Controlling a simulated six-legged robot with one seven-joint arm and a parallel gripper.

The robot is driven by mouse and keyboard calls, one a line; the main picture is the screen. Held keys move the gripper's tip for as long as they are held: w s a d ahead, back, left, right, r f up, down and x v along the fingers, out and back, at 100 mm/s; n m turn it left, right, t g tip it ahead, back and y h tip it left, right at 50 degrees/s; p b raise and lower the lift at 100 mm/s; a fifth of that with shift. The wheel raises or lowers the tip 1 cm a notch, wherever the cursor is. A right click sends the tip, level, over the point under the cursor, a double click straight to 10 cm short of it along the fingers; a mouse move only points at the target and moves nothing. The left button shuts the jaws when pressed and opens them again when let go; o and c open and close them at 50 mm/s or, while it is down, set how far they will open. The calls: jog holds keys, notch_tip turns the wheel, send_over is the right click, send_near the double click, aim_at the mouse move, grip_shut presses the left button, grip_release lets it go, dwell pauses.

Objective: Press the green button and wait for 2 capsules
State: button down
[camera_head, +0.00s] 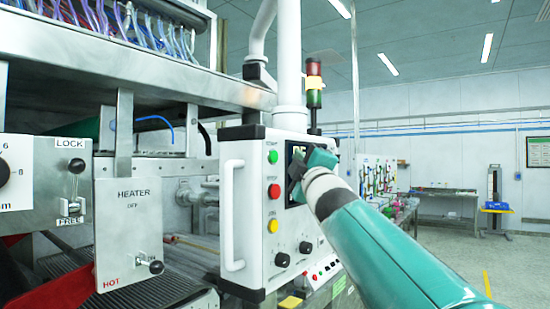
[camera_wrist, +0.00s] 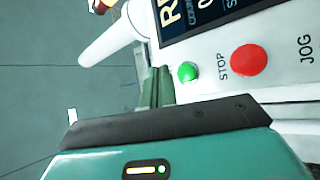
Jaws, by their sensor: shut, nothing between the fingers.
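The green button (camera_head: 273,157) is at the top of a column of buttons on a white control panel (camera_head: 257,245). In the wrist view the green button (camera_wrist: 187,72) is a small round dome beside the red STOP button (camera_wrist: 248,60). My gripper (camera_head: 293,172) is in front of the panel, to the right of the button column, and covers part of the dark display. In the wrist view my gripper's shut, empty fingers (camera_wrist: 155,88) appear just left of the green button. I cannot tell how far they are from the panel. No capsules are visible.
Below the green button are a red button (camera_head: 274,191), a yellow button (camera_head: 273,226) and black knobs. A white handle (camera_head: 232,215) projects at the panel's left. A HEATER box (camera_head: 130,235) stands further left. A signal tower (camera_head: 313,85) rises behind.

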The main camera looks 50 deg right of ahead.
aim_at(277, 153)
jog(key=shift+w+a, duration=0.2)
jog(key=shift+w, duration=1.55)
dwell(0.7)
jog(key=shift+w, duration=0.35)
jog(key=shift+w+a, duration=0.1)
jog(key=shift+w, duration=0.4)
dwell(0.8)
jog(key=shift+s, duration=0.8)
jog(key=shift+s, duration=0.1)
